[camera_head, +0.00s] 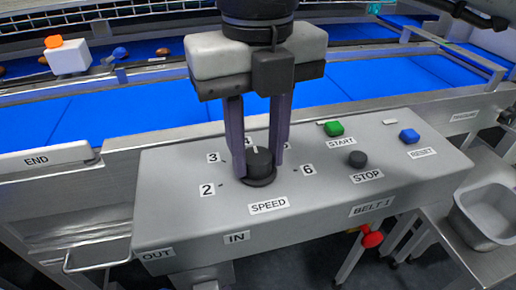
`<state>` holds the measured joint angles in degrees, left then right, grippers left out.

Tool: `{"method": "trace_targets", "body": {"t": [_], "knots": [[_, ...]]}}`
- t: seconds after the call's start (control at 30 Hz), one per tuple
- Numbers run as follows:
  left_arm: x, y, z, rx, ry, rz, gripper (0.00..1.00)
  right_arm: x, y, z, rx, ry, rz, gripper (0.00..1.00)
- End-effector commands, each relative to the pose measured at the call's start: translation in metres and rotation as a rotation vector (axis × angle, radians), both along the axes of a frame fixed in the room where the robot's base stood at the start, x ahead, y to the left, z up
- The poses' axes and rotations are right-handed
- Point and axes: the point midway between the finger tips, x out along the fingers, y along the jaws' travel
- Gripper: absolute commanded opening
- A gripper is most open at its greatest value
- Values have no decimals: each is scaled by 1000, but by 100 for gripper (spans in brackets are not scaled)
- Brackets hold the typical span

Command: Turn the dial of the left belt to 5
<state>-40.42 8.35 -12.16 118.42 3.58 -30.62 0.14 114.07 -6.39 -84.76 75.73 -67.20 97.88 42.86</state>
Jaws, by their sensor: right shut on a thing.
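The black SPEED dial (260,165) stands on the sloping grey control panel (320,185), labelled BELT 1. The digits 2, 3 and 6 around it are clear; the 4 and 5 are partly hidden behind my fingers. A white mark at the dial's top back seems to point near the 4, but its exact setting is hard to tell. My right gripper (259,167) comes down from above, with one finger on each side of the dial, shut on it. My left gripper does not show.
Right of the dial are a green START button (334,128), a black STOP button (357,159) and a blue RESET button (409,136). A blue belt (380,90) runs behind the panel. A red knob (371,237) sits below the front edge, and a grey bin (490,212) stands right.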

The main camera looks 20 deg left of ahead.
Motion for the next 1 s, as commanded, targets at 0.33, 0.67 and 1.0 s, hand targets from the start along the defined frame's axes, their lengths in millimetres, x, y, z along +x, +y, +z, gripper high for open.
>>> {"method": "trace_targets", "body": {"t": [0.33,0.67,1.0], "knots": [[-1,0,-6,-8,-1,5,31,0,0,0,1,-3,-330,8],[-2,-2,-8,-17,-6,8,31,1,1,1,2,-3,-607,8],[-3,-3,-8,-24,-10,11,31,1,1,1,3,-2,-775,8]]}}
